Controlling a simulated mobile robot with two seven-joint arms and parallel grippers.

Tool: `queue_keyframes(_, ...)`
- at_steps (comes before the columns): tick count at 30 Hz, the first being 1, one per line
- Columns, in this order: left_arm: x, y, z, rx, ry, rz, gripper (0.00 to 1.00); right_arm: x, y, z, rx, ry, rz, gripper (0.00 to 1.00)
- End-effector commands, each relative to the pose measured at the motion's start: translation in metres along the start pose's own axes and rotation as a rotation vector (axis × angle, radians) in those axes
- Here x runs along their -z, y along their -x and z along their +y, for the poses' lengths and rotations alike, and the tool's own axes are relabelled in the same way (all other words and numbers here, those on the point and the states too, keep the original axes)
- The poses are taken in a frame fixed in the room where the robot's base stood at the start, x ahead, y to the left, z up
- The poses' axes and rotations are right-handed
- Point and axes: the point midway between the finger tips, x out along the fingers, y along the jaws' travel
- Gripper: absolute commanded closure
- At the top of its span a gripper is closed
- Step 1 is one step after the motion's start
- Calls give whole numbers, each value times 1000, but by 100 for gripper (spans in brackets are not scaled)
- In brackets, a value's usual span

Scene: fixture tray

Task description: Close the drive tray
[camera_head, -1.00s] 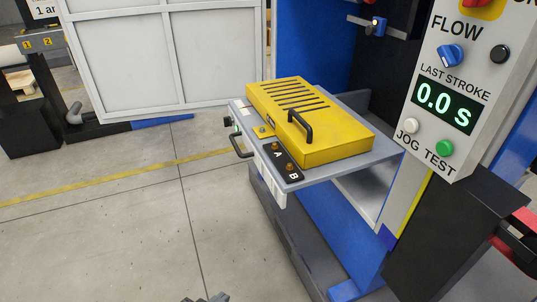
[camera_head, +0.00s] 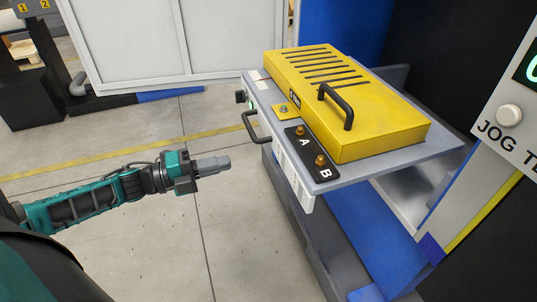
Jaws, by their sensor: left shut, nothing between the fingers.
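The drive tray (camera_head: 408,169) is a grey slab standing out from the blue and black machine. A yellow slotted cover (camera_head: 385,115) with a black handle (camera_head: 336,105) lies on it. The tray's front face has a black pull handle (camera_head: 254,127) at its left part. A black plate (camera_head: 312,153) marked A and B with brass fittings sits at the front corner. My left gripper (camera_head: 228,161) is shut and empty, pointing right, apart from the tray and left of its front face, a little below the pull handle in the picture. My right gripper is not in view.
A control panel (camera_head: 508,135) with a white JOG button stands at the right. A light grey panel door (camera_head: 185,40) stands at the back left. Blue machine base parts (camera_head: 375,230) lie below the tray. The floor (camera_head: 160,245) left of the tray is open.

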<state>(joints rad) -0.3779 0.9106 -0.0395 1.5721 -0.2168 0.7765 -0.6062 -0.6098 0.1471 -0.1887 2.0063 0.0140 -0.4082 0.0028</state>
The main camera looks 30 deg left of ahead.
Motion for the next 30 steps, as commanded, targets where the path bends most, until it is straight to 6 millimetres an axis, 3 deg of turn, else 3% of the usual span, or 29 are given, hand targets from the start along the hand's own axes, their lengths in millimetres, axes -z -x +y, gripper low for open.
queue_keyframes(9, 0, -59, -1, 5, 1, -1, 100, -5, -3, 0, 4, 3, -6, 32)
queue_keyframes(18, 0, -104, -1, 5, 4, -2, 100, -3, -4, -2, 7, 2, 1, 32)
queue_keyframes(30, 0, -120, 0, 1, 5, -2, 100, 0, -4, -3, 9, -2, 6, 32)
